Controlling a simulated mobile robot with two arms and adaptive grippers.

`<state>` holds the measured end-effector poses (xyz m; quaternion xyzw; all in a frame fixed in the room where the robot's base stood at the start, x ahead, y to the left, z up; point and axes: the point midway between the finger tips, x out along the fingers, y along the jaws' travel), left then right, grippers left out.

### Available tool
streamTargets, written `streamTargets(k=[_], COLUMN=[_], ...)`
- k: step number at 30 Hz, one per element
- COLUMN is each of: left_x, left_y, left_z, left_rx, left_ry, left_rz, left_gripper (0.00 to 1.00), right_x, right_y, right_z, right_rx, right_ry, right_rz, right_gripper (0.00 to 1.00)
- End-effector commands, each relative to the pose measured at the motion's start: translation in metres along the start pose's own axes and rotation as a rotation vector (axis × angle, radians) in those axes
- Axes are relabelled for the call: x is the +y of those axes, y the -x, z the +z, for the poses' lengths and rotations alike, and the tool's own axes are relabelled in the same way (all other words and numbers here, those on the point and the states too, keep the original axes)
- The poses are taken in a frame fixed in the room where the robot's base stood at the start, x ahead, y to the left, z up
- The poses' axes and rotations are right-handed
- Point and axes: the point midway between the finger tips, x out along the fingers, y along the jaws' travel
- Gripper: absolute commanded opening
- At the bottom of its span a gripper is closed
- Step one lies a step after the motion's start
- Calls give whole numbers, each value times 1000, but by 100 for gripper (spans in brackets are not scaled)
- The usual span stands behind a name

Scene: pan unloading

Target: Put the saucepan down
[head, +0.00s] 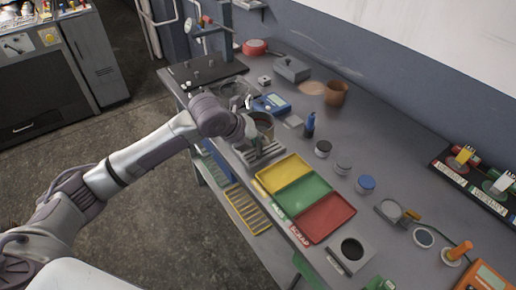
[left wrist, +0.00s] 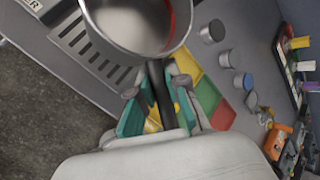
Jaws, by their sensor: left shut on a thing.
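The saucepan (left wrist: 130,22) is a grey metal pan with a dark handle (left wrist: 160,88), at the top of the left wrist view. My left gripper (left wrist: 157,90) is shut on the handle, one finger on each side. In the head view, my left gripper (head: 249,130) is at the bench's front edge, and the saucepan (head: 263,120) shows partly behind it. A grey slotted rack (head: 262,154) lies beside the saucepan, and its slots also show in the left wrist view (left wrist: 95,52). I cannot tell whether the pan's base touches anything. My right gripper is out of view.
Yellow (head: 283,174), green (head: 304,194) and red (head: 325,217) trays lie in a row to the right of the rack. A blue device (head: 271,104), a blue bottle (head: 309,125) and several small round containers stand behind. A brown pot (head: 336,93) is farther back.

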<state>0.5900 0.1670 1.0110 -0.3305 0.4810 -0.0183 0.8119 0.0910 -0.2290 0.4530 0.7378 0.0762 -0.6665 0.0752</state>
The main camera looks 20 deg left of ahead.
Motion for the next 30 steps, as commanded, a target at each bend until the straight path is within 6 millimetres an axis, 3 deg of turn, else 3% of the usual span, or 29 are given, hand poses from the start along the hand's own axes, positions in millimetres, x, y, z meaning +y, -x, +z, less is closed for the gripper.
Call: streamTargets(k=[4, 13, 25, 26, 30], left_x=[4, 25, 28, 29, 29], left_y=[-6, -33, -39, -38, -38], left_z=[6, -7, -8, -9, -9], left_rx=[-1, 1, -2, 0, 0], left_ry=[0, 0, -2, -1, -1], left_rz=[-3, -1, -2, 0, 0], left_gripper=[0, 0, 0, 19, 40], right_x=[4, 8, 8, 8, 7], right_y=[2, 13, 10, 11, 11], right_z=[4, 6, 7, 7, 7], right_rx=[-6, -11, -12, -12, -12], right_ry=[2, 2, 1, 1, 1], right_rz=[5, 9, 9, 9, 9], right_gripper=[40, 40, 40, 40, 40])
